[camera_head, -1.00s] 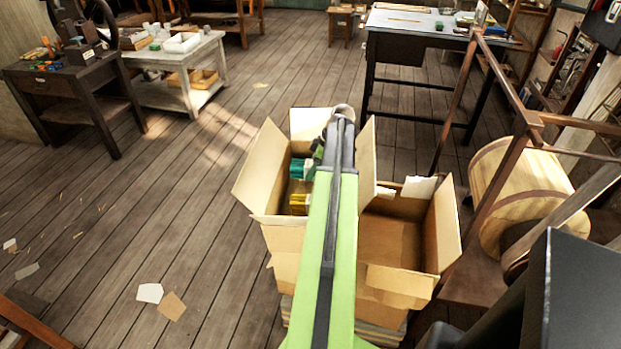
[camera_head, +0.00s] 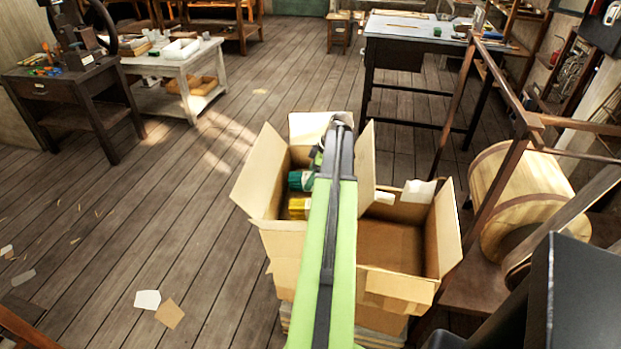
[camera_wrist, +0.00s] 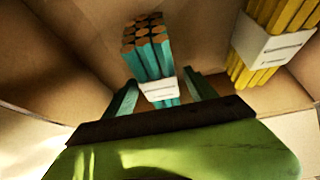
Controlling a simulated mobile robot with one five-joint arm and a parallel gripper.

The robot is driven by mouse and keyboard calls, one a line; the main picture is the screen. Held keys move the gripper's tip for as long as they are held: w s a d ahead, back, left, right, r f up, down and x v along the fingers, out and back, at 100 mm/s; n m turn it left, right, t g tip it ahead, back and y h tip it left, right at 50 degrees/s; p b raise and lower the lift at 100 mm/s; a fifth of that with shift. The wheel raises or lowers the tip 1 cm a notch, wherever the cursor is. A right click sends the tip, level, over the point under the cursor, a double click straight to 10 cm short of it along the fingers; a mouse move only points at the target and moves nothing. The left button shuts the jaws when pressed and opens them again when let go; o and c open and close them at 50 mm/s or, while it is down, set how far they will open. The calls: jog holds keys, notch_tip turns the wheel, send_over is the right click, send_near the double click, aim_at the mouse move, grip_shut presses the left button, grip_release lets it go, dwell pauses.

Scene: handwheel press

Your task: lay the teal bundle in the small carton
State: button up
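The teal bundle (camera_head: 299,181) is a set of teal sticks with a white band, lying inside the left of two open cartons. In the wrist view the teal bundle (camera_wrist: 150,60) shows its brown stick ends, and its banded lower end lies between my fingers. My gripper (camera_wrist: 163,85) is open, with a finger on either side of the bundle and a visible gap at the right. In the head view my arm hides the gripper and part of the left carton (camera_head: 262,165). The right carton (camera_head: 443,235) looks empty; I cannot tell for sure which carton is the small one.
A yellow bundle (camera_head: 299,207) with a white band lies beside the teal one in the left carton. The cartons' raised flaps stand close to my arm. A wooden barrel (camera_head: 520,200) and a slanted wooden frame stand to the right. Floor on the left is mostly clear.

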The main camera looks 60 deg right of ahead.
jog(key=shift+r+p, duration=0.55)
jog(key=p+v, duration=1.1)
jog(key=v, duration=0.1)
